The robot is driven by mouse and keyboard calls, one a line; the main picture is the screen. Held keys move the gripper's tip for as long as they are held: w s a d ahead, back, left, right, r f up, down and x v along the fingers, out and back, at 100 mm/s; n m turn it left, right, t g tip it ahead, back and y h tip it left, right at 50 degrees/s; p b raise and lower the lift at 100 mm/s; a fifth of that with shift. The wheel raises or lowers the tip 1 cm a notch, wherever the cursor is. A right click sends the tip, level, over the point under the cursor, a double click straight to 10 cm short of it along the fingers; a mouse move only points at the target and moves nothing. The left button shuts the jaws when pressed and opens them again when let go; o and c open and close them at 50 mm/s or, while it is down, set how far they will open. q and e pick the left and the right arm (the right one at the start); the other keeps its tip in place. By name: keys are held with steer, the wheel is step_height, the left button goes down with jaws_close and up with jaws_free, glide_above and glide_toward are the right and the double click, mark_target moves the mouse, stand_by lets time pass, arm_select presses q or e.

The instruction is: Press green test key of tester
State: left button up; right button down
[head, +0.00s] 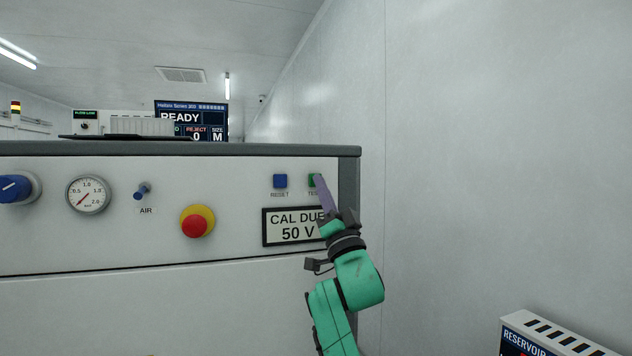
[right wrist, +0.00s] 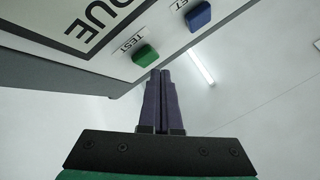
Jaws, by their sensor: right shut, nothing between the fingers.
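The green test key (head: 312,180) is a small square button at the upper right of the tester's front panel (head: 110,232). In the head view my right gripper (head: 319,178) is shut and empty, and its fingertips overlap the right part of the key and its "TEST" label. In the right wrist view the green key (right wrist: 146,55) shows clear of the shut fingertips (right wrist: 160,72), which lie just below and right of it in the picture. I cannot tell whether they touch it. My left gripper is not in view.
A blue reset key (head: 280,181) sits just left of the green key. A red emergency button (head: 196,223), an air toggle (head: 141,190), a gauge (head: 88,195) and a blue knob (head: 15,189) are farther left. A wall rises at right, with a reservoir box (head: 545,340) low down.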

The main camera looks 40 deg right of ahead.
steer(key=shift+w+d+y, duration=0.15)
steer(key=shift+w+y, duration=0.15)
steer(key=shift+w, duration=0.15)
steer(key=shift+w+d, duration=0.15)
steer(key=shift+w, duration=0.15)
stand_by(0.8)
steer(key=shift+s+a, duration=0.3)
steer(key=shift+s, duration=0.45)
steer(key=s, duration=0.1)
steer(key=s+a+b, duration=0.1)
steer(key=s, duration=0.2)
steer(key=shift+s+a, duration=0.3)
steer(key=shift+s, duration=0.05)
